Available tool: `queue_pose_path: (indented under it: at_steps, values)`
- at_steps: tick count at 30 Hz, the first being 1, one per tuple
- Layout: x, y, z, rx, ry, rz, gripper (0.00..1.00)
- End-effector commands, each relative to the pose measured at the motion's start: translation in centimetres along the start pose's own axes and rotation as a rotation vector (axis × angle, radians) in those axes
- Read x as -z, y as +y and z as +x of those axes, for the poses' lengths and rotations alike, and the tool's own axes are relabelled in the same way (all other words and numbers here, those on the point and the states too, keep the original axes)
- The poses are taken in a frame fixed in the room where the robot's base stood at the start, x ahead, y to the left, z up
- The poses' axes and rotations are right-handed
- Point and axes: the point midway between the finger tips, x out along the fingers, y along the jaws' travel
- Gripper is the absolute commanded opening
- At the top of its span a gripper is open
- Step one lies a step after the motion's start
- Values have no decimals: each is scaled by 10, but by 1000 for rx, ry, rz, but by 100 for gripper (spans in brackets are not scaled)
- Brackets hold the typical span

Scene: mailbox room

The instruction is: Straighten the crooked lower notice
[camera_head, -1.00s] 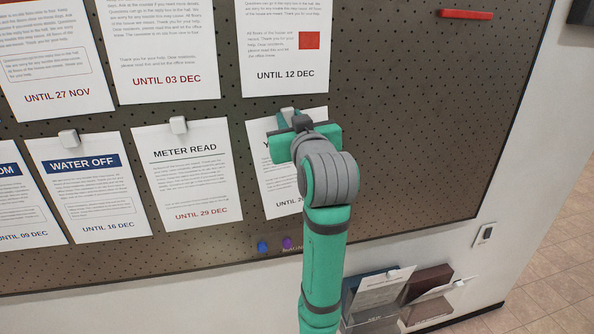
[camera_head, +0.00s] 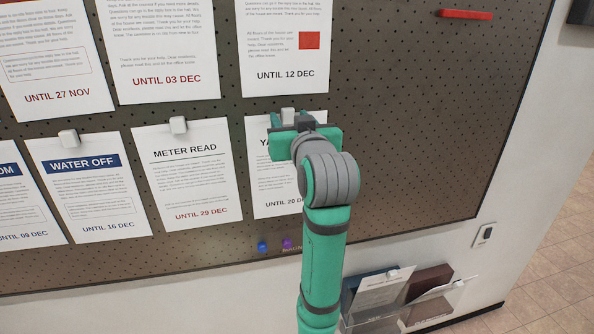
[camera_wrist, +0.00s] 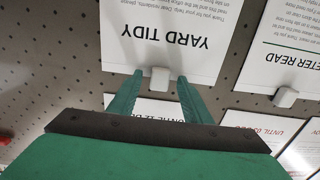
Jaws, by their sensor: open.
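The lower notice headed "YARD TIDY" (camera_head: 275,185) hangs on the pegboard under a white magnet clip (camera_head: 288,115). Its visible left edge looks about upright, and its top edge nearly level. My arm hides much of its right part. In the wrist view the notice (camera_wrist: 170,45) appears upside down, with its clip (camera_wrist: 160,78) at its top edge. My gripper (camera_wrist: 160,77) is open, one finger on each side of the clip, with small gaps visible. In the head view my gripper (camera_head: 290,120) is at the notice's top edge.
The "METER READ" notice (camera_head: 187,180) hangs close on the left, and the "UNTIL 12 DEC" notice (camera_head: 285,50) just above. Blue (camera_head: 262,246) and purple (camera_head: 286,243) magnets sit below. The pegboard (camera_head: 420,120) to the right is mostly bare. A leaflet holder (camera_head: 400,300) stands lower right.

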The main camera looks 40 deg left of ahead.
Motion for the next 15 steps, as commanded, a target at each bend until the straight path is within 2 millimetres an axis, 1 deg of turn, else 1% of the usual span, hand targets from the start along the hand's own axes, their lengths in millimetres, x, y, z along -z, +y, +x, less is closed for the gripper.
queue_pose_path:
  at_steps: [5,15]
  values:
    - [0,1,-18,-2,2,-1,45]
    - [0,0,-81,-2,3,-1,45]
